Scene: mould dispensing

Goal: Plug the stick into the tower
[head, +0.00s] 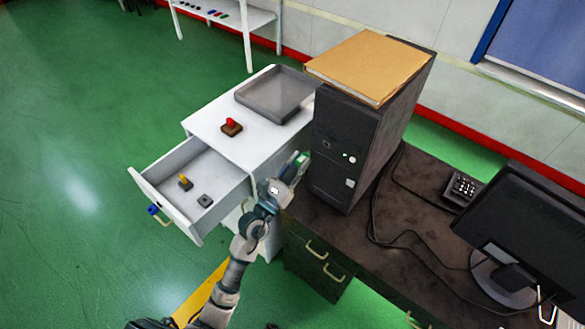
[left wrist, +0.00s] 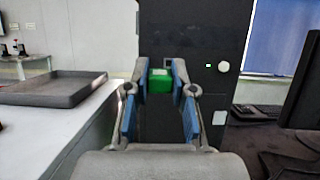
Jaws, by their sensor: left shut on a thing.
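The tower is a black computer case (head: 338,150) standing upright on the dark desk; its front panel also fills the middle of the left wrist view (left wrist: 190,40). My left gripper (head: 299,163) is in front of the tower's front panel. In the left wrist view its blue-padded fingers (left wrist: 160,82) are shut on a small green stick (left wrist: 160,81). A port on the panel shows just above the stick. Whether the stick's tip touches the panel is hidden. My right gripper is in neither view.
A white cabinet (head: 205,121) with a grey tray (head: 277,93) and a red-and-brown object (head: 231,127) stands left of the tower. Its open drawer (head: 160,187) holds small items. A folder (head: 371,66) lies on the tower. A monitor (head: 530,230), phone (head: 462,188) and cables occupy the desk.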

